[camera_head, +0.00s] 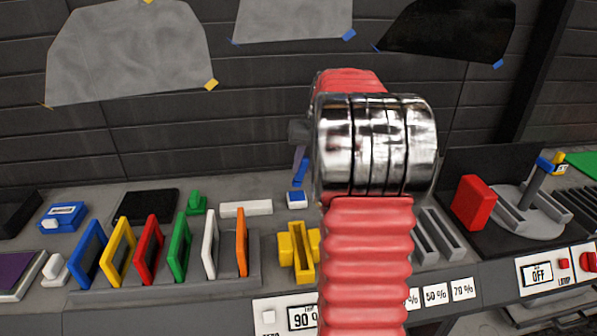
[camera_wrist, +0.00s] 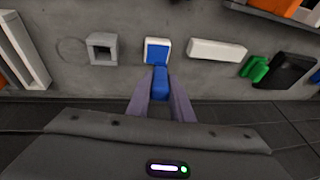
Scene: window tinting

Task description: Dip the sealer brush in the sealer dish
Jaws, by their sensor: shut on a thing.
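My gripper (camera_wrist: 160,88) is shut on the blue sealer brush (camera_wrist: 160,78), which sits between its two purple-grey fingers in the wrist view. The brush also shows as a blue stick (camera_head: 300,173) in the head view, pointing down. The sealer dish is a small white square dish (camera_head: 297,205) with blue inside, on the grey bench just below the brush. In the wrist view the dish (camera_wrist: 149,57) lies right beyond the brush end, and their blues overlap. I cannot tell whether they touch. My arm hides part of the gripper in the head view.
A white bar (camera_head: 245,208) and a green piece (camera_head: 196,203) lie left of the dish. A yellow holder (camera_head: 299,252) stands in front of it. A grey square socket (camera_wrist: 102,61) is beside the dish. Coloured frames (camera_head: 148,246) stand in a rack at left.

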